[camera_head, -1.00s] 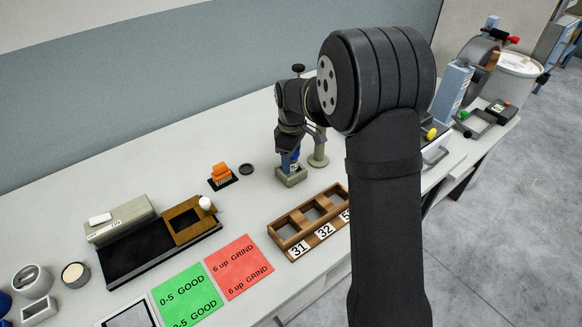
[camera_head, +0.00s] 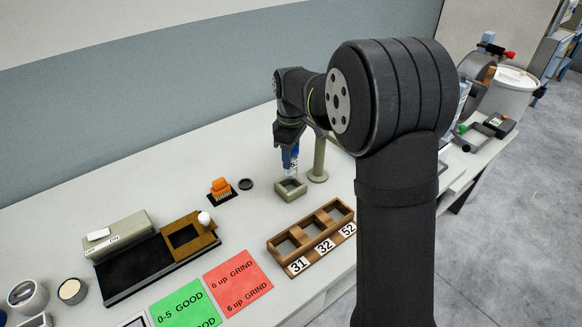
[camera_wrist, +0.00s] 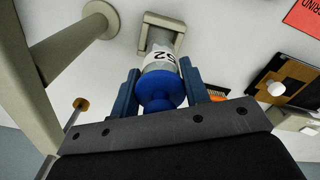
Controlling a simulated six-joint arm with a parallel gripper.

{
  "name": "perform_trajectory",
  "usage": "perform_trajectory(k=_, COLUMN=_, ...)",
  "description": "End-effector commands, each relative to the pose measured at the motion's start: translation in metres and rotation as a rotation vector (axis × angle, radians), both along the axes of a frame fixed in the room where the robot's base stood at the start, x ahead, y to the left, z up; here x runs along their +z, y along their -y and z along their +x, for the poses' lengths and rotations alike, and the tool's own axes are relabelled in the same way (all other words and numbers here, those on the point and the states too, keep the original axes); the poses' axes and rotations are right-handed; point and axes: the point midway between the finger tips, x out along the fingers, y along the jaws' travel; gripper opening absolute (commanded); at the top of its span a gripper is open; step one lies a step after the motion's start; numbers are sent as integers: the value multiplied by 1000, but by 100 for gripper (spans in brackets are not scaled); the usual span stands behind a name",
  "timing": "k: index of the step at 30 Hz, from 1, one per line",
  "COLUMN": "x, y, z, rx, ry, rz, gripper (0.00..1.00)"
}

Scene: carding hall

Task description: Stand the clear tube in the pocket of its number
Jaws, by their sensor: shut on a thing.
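My gripper (camera_head: 290,150) is shut on the clear tube (camera_head: 294,160). In the wrist view the jaws (camera_wrist: 160,95) hold the tube (camera_wrist: 163,65) from both sides, with its blue cap (camera_wrist: 158,90) towards the camera. Its white label seems to read 52, seen turned over. The tube hangs roughly upright just above a small grey square holder (camera_head: 291,189), which also shows in the wrist view (camera_wrist: 150,38). The wooden rack (camera_head: 335,212) has three empty-looking pockets in a row, marked 31, 32 and 52, in front and to the right of the holder.
A round grey post on a base (camera_head: 318,172) stands close right of the tube. An orange brush (camera_head: 221,187) and a dark disc (camera_head: 246,184) lie to the left. Red (camera_head: 238,283) and green (camera_head: 184,308) cards lie left of the rack. Bare table separates holder and rack.

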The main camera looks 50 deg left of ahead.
Motion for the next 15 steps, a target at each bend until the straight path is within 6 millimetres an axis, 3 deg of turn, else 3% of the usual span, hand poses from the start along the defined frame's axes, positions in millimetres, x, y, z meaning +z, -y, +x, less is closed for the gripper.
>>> perform_trajectory(k=3, x=19, y=0, z=0, rx=0, ry=0, rz=1, gripper=19)
perform_trajectory(k=8, x=29, y=14, z=5, rx=-10, ry=0, rz=0, gripper=19)
perform_trajectory(k=15, x=22, y=71, z=19, rx=-44, ry=-1, rz=0, gripper=19)
